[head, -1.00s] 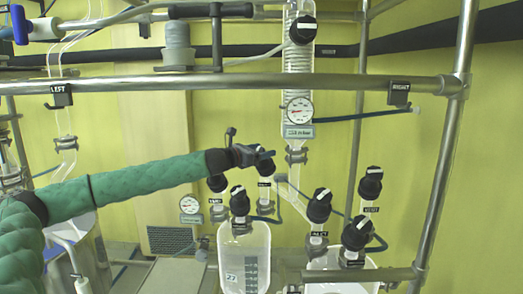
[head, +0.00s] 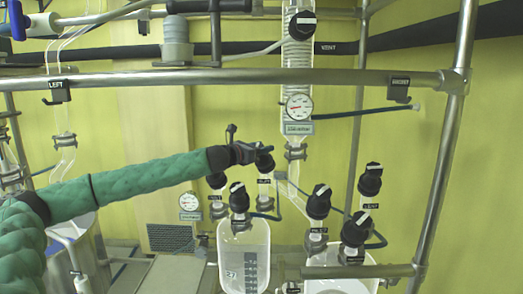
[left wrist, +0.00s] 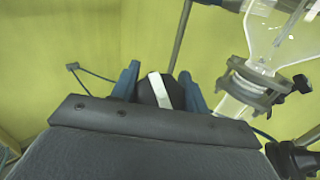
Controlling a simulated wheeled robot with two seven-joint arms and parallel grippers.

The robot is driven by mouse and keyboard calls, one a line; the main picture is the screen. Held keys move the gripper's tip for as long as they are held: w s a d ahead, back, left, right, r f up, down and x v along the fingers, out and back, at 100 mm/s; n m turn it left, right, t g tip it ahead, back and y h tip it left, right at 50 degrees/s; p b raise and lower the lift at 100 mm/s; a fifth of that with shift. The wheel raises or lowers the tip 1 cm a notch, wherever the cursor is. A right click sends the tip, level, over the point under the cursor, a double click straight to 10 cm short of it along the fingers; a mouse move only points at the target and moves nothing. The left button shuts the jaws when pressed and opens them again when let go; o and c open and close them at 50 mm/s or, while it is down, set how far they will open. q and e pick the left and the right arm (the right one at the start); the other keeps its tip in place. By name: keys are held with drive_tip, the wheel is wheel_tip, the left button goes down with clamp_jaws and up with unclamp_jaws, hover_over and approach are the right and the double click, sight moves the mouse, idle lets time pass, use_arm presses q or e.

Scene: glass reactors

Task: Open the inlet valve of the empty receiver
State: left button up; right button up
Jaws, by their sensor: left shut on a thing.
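My left gripper (head: 262,152) is shut on a black valve knob (head: 265,165) above the left receiver. In the left wrist view the blue fingers (left wrist: 160,88) stand either side of the knob (left wrist: 155,91), which has a white stripe. The label below this knob is too small to read surely. The left receiver (head: 231,264) is a clear vessel with a scale and shows no clear contents. The right receiver (head: 318,287) is partly cut off by the lower edge, and its contents cannot be told. My right gripper is not in view.
Other black knobs stand close by: one left of the held knob (head: 238,197), one at centre right (head: 318,202), one lower right (head: 355,230) and one far right (head: 370,180). A gauge (head: 299,106) hangs above. A metal rail (head: 200,80) crosses above my arm.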

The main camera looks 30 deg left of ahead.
use_arm(q)
drive_tip(key=shift+a+f+n+t+y+b, duration=0.15)
drive_tip(key=shift+n+t+y+b, duration=0.15)
drive_tip(key=shift+n+y+b, duration=0.85)
drive_tip(key=shift+n+y, duration=0.75)
drive_tip(key=shift+n, duration=0.1)
drive_tip(key=n+y, duration=0.2)
drive_tip(key=shift+a+n, duration=0.1)
drive_tip(key=shift+n, duration=0.2)
drive_tip(key=n+y, duration=0.1)
drive_tip(key=n+g+y+p, duration=0.1)
drive_tip(key=n+y, duration=0.1)
drive_tip(key=n+g+y, duration=0.1)
drive_tip(key=shift+a+n+y, duration=0.25)
drive_tip(key=shift+n+y, duration=0.05)
drive_tip(key=shift+n, duration=0.1)
drive_tip(key=n+g+y, duration=0.1)
drive_tip(key=n, duration=0.1)
drive_tip(key=n+g+y+p, duration=0.1)
drive_tip(key=n, duration=0.1)
drive_tip(key=n+g+y+p, duration=0.1)
drive_tip(key=g, duration=0.1)
drive_tip(key=shift+s+a+n+y, duration=0.25)
drive_tip(key=shift+a+n+y, duration=0.05)
drive_tip(key=shift+n+y, duration=0.1)
drive_tip(key=shift+s+a+n+g+y, duration=0.1)
drive_tip(key=shift+n+g+y, duration=0.3)
drive_tip(key=shift+n+g, duration=0.55)
